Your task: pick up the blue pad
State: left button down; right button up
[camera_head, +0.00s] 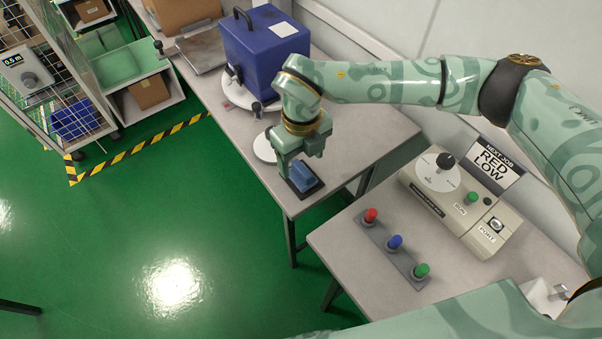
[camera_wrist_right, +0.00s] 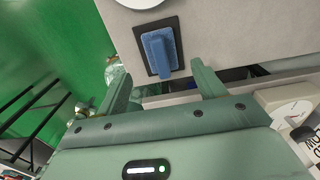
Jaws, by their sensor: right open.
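The blue pad (camera_head: 303,175) is a small block lying on a dark rectangular base (camera_head: 312,191) near the end of the grey bench. In the right wrist view the blue pad (camera_wrist_right: 158,52) stands up from its dark base (camera_wrist_right: 175,27), ahead of the fingertips. My right gripper (camera_head: 297,168) is open and above the pad, partly covering it in the head view. In the wrist view its two fingers (camera_wrist_right: 163,80) are spread, with nothing between them, and the pad lies just beyond them. My left gripper is not in view.
A blue box (camera_head: 262,60) with a black handle stands farther back on the bench, near a white disc (camera_head: 263,149). A second table holds a control box (camera_head: 455,208), a strip of coloured knobs (camera_head: 392,248) and a "RED LOW" sign (camera_head: 491,164). Open green floor lies left.

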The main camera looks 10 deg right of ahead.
aim_at(302, 168)
jog(key=shift+a+f+b, duration=0.1)
jog(key=shift+f+b, duration=0.25)
jog(key=shift+f, duration=0.45)
jog(key=f+b, duration=0.1)
jog(key=f, duration=0.2)
jog(key=shift+w, duration=0.2)
jog(key=shift+f+b, duration=0.35)
jog(key=shift+f, duration=0.05)
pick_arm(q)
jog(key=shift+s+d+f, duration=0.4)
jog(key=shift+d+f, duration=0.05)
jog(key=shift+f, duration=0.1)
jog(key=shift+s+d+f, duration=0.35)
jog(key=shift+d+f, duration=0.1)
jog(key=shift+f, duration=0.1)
pick_arm(e)
jog(key=shift+r, duration=0.1)
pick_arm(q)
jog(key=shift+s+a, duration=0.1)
pick_arm(e)
jog(key=c, duration=1.1)
jog(key=shift+o, duration=0.2)
